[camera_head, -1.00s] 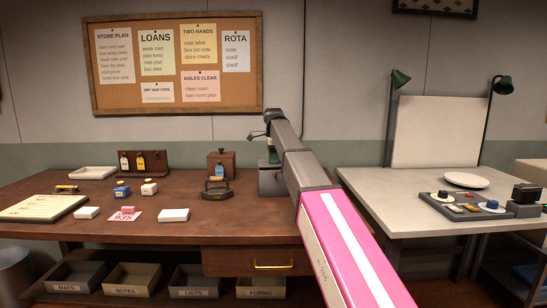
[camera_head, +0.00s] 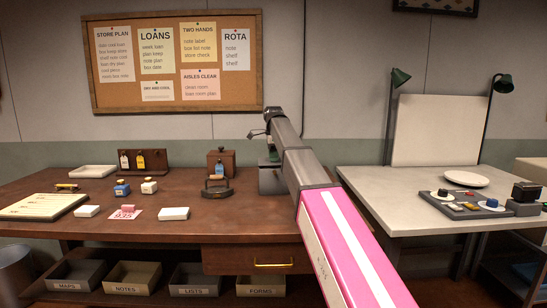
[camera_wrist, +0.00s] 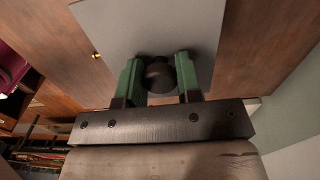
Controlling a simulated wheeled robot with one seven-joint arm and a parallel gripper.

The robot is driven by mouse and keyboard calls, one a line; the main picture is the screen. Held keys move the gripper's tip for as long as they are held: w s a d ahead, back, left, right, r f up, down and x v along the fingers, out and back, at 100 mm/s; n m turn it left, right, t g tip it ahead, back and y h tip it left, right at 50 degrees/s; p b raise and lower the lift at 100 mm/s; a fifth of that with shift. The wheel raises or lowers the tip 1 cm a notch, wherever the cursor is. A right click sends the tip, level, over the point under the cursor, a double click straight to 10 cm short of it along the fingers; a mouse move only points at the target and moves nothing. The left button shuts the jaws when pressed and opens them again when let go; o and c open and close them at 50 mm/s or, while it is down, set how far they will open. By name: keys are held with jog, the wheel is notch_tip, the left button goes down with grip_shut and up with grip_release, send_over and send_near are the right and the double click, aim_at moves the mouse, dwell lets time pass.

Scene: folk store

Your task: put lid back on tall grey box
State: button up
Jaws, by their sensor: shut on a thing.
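The tall grey box (camera_head: 270,182) stands on the wooden desk, partly hidden behind my arm. My gripper (camera_head: 272,153) is right above it, small and partly covered by my arm in the head view. In the wrist view my gripper (camera_wrist: 159,75) has its two green fingers shut on the dark round knob (camera_wrist: 159,78) of a flat grey lid (camera_wrist: 150,25). The lid lies below the fingers and hides what is under it. I cannot tell whether the lid touches the box's rim or is a little above it.
A brown wooden box (camera_head: 222,158) with a blue tag and a dark flat iron (camera_head: 216,188) stand close to the left. Small boxes, a clipboard (camera_head: 42,206) and a white tray (camera_head: 93,172) lie farther left. A pale table (camera_head: 400,195) stands to the right.

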jog(key=shift+f, duration=0.45)
dwell(0.9)
jog(key=o, duration=1.5)
jog(key=shift+r, duration=0.1)
jog(key=shift+r, duration=3.4)
grip_shut()
